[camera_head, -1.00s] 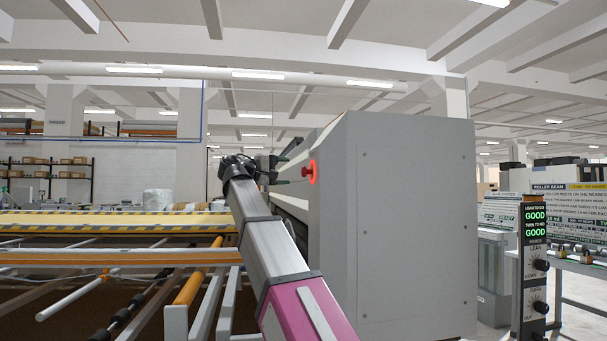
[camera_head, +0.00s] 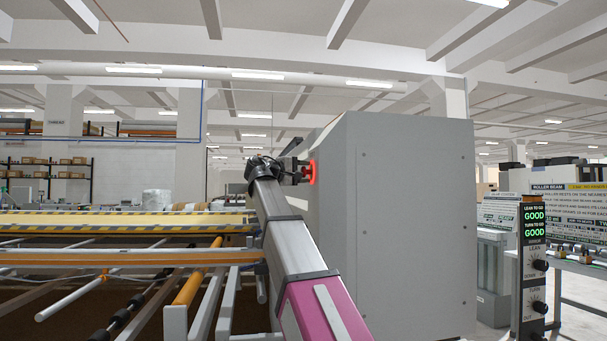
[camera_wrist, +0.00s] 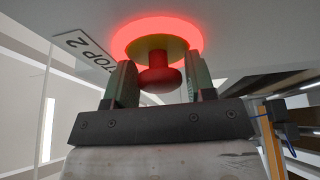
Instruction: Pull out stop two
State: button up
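Stop two is a red mushroom button with a glowing red ring on the left side of the grey machine cabinet; in the head view the ring (camera_head: 313,172) shows just right of my gripper (camera_head: 303,172). In the wrist view the red button (camera_wrist: 158,78) stands out from a yellow disc, beside a label (camera_wrist: 95,50) reading "TOP 2", partly cut off. My gripper (camera_wrist: 157,88) is open, with one finger on each side of the button's head. A gap shows between the head and the right finger; contact on the left is unclear.
The grey cabinet (camera_head: 410,230) fills the middle right. The quilting frame with its yellow beam (camera_head: 120,218) and rollers lies left of my arm. A control post (camera_head: 534,262) showing "GOOD" twice stands at the right.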

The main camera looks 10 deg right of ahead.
jog(key=c, duration=0.6)
jog(key=shift+o, duration=0.2)
jog(key=shift+a, duration=0.85)
jog(key=o, duration=1)
jog(key=shift+a, duration=0.1)
jog(key=v, duration=1)
jog(key=shift+s+a, duration=0.2)
jog(key=shift+a, duration=0.15)
jog(key=shift+f, duration=0.1)
